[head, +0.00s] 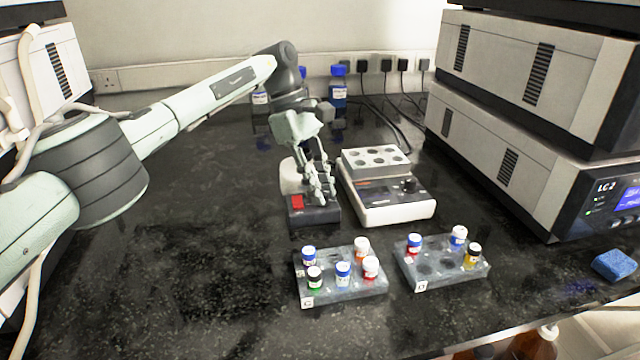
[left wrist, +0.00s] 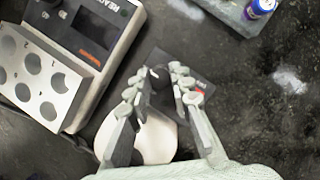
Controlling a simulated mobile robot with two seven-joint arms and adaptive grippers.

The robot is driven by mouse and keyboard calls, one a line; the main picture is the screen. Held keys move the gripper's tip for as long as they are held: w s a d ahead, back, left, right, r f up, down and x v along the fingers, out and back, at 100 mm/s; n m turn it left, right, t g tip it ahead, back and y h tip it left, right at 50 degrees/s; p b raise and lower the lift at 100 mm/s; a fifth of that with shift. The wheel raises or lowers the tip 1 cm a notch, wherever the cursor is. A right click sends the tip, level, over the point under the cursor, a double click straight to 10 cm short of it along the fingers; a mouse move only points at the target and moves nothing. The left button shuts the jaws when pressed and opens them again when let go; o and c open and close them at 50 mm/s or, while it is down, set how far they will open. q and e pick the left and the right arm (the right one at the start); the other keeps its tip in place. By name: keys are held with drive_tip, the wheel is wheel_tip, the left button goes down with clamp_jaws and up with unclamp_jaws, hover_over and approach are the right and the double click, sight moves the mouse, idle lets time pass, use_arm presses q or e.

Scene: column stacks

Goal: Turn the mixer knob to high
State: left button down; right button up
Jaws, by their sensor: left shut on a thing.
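The mixer (head: 290,180) is a small white-topped unit on a dark base, with a red switch at its front left, standing left of the heater block. My left gripper (head: 321,194) comes down on it from above and hides most of its right side. In the left wrist view the mixer's white body (left wrist: 156,140) lies below the fingers. The left gripper (left wrist: 164,90) is shut on the dark mixer knob (left wrist: 159,77), which shows between the fingertips. The knob's setting cannot be read. My right gripper is not in view.
The heater block (head: 385,203) stands close on the right of the mixer. Two racks of capped vials (head: 341,293) (head: 425,283) are in front. Blue-capped bottles (head: 338,88) stand behind. Stacked LC units (head: 515,165) fill the right. The bench at front left is clear.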

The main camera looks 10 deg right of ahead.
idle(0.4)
use_arm(q)
drive_tip(key=c, duration=1.3)
unclamp_jaws()
drive_tip(key=shift+c, duration=0.2)
drive_tip(key=shift+r, duration=0.15)
wheel_tip(320, 180, up, 10)
